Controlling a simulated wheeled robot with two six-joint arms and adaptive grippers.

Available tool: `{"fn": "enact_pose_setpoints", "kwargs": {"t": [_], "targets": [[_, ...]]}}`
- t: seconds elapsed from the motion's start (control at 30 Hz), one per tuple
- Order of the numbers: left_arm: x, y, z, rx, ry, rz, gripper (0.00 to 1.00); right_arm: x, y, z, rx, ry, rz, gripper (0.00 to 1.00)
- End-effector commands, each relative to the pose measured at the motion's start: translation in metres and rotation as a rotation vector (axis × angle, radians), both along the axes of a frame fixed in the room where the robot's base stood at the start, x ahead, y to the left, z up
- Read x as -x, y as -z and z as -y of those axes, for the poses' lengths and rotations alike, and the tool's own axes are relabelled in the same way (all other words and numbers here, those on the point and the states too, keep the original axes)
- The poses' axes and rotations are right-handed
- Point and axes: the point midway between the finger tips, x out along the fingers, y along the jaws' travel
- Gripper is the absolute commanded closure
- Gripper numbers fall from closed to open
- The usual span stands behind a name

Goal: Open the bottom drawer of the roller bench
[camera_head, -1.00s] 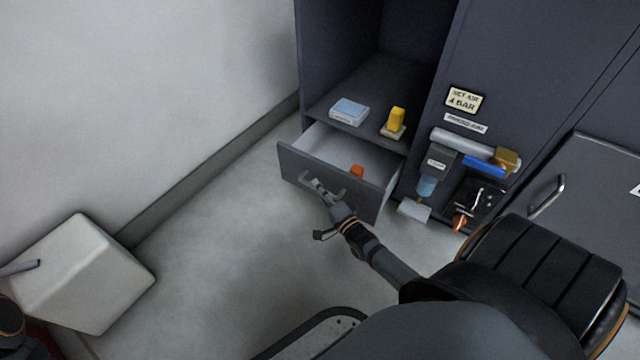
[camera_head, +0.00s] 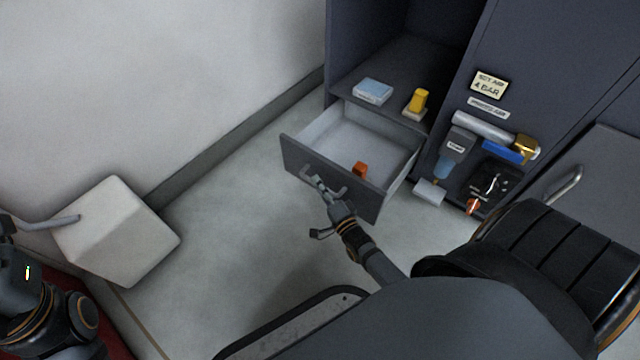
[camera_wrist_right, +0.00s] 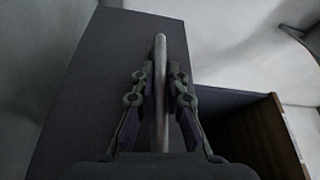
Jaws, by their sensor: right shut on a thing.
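The bottom drawer (camera_head: 330,178) of the dark roller bench (camera_head: 405,50) stands pulled out, its pale inside showing. An orange-red object (camera_head: 360,170) lies inside near the front panel. My right gripper (camera_head: 322,188) is at the drawer's front, shut on its bar handle (camera_head: 308,172). In the right wrist view the two fingers are on either side of the handle (camera_wrist_right: 160,90), with the dark drawer front (camera_wrist_right: 95,85) behind it. My left arm shows at the lower left, but its fingertips are not in view.
A blue-white box (camera_head: 373,91) and a yellow item (camera_head: 419,100) sit on the shelf above the drawer. An air unit (camera_head: 458,145) is mounted to the right. A pale block (camera_head: 117,232) stands at the left. Floor before the drawer is clear.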

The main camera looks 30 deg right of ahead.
Motion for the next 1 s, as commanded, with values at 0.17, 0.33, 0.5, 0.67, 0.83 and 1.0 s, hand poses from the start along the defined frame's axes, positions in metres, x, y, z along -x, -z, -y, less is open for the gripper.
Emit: {"fn": "enact_pose_setpoints", "kwargs": {"t": [0.17,0.33,0.5,0.67,0.83,1.0], "targets": [[0.000,0.000,0.000,0.000,0.000,0.000,0.60,0.001,0.001,0.000,0.000,0.001,-0.003,0.75],[0.000,0.000,0.000,0.000,0.000,0.000,0.60,0.000,0.001,0.000,0.000,0.000,-0.002,0.64],[0.000,0.000,0.000,0.000,0.000,0.000,0.60,0.000,0.000,0.000,0.000,0.000,-0.001,0.64],[0.000,0.000,0.000,0.000,0.000,0.000,0.60,0.015,0.003,0.000,0.000,0.000,-0.005,0.64],[0.000,0.000,0.000,0.000,0.000,0.000,0.60,0.055,0.006,0.001,0.000,0.000,-0.005,0.64],[0.000,0.000,0.000,0.000,0.000,0.000,0.60,0.094,0.008,0.001,0.001,0.000,-0.005,0.64]]}}
